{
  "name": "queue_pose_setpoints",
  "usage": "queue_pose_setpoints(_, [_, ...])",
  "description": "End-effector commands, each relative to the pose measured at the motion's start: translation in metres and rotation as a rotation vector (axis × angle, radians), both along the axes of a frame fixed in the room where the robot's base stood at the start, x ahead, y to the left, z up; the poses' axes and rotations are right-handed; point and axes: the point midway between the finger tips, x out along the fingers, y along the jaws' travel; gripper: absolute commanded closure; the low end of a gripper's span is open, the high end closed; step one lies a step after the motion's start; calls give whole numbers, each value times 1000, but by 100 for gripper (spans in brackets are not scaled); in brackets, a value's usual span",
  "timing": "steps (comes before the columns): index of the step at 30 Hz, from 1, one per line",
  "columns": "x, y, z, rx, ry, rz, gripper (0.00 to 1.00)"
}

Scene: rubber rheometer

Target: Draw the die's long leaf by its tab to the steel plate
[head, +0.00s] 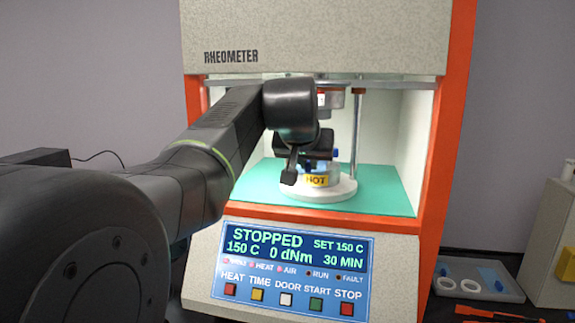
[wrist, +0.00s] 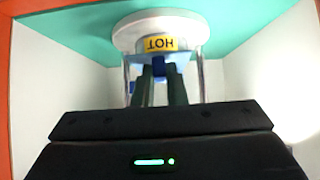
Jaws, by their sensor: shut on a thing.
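The lower die (head: 317,180) carries a yellow HOT label and sits on a round white base inside the rheometer. It also shows, upside down, in the wrist view (wrist: 160,44). A light-blue leaf (wrist: 190,70) lies at the die face, with a dark-blue tab (wrist: 158,66) at its near edge. My gripper (wrist: 160,72) is shut on this tab, one dark finger on each side. Another blue piece (wrist: 133,88) shows beside the fingers. In the head view my arm and gripper hide much of the die. I cannot make out the steel plate.
The rheometer's orange-edged frame (head: 440,150) surrounds the open chamber, with upright rods (head: 357,135) and an upper die (head: 330,98) close above. The control panel (head: 290,270) reads STOPPED and 150 C.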

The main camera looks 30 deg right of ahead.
Motion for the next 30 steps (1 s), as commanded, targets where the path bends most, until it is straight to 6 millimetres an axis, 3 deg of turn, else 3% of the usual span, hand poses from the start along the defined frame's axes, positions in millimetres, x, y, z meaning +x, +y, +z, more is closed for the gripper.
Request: queue_pose_setpoints(30, [-47, 40, 0, -2, -1, 0, 100])
